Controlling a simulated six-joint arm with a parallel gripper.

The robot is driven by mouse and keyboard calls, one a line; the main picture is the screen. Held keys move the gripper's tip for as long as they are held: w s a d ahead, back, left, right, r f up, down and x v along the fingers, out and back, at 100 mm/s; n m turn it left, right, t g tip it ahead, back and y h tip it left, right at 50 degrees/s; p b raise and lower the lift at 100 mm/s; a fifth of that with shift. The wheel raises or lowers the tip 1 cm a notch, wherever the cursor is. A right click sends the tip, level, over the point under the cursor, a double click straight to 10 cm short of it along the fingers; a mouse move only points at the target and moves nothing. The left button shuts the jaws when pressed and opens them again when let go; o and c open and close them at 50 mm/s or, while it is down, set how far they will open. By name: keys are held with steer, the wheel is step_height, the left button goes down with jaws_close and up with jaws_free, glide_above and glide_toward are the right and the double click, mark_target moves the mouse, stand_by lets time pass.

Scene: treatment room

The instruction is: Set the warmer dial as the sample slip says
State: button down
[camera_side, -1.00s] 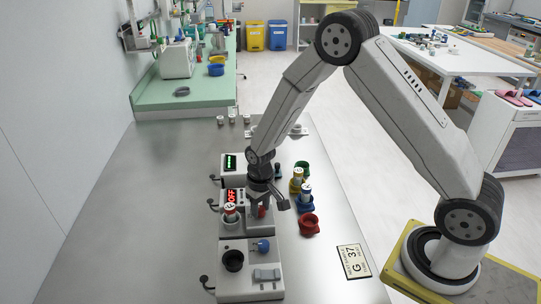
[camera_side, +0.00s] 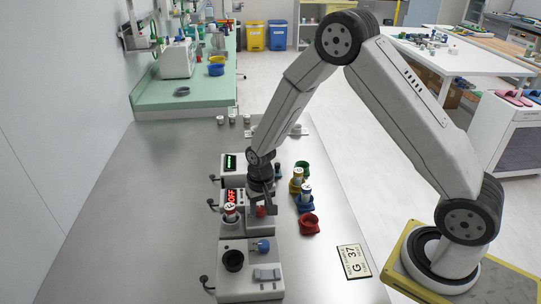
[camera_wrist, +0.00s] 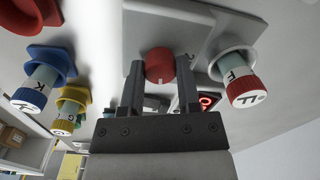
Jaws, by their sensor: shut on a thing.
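My gripper (camera_wrist: 160,84) is shut on the red dial (camera_wrist: 160,63) of the middle warmer; in the wrist view one finger lies on each side of it. The dial has a pale mark on its face. In the side view my gripper (camera_side: 263,203) hides part of the middle warmer (camera_side: 262,227), and a bit of the red dial shows beneath it. This warmer's display (camera_side: 231,195) reads OFF in red. A red-capped vial marked F (camera_wrist: 241,88) stands in its well. The sample slip (camera_side: 354,261) lies at the right table edge and reads G 37.
A front unit with a blue knob (camera_side: 263,245) and a rear unit with a green display (camera_side: 230,162) flank the middle warmer. To the right stand a red cup (camera_side: 309,224), a blue cup, a yellow cup and a green cup; the blue and yellow ones hold vials. The table's left is clear.

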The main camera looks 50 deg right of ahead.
mark_target(262, 209)
steer(key=shift+c, duration=1.6)
jaws_free()
steer(key=shift+r, duration=0.2)
steer(key=shift+d+r, duration=0.1)
steer(key=shift+r, duration=3.65)
steer(key=shift+s, duration=0.15)
steer(key=shift+s+r, duration=0.5)
steer(key=s+r+n+t, duration=0.2)
steer(key=s+r+n, duration=0.3)
steer(key=s, duration=0.8)
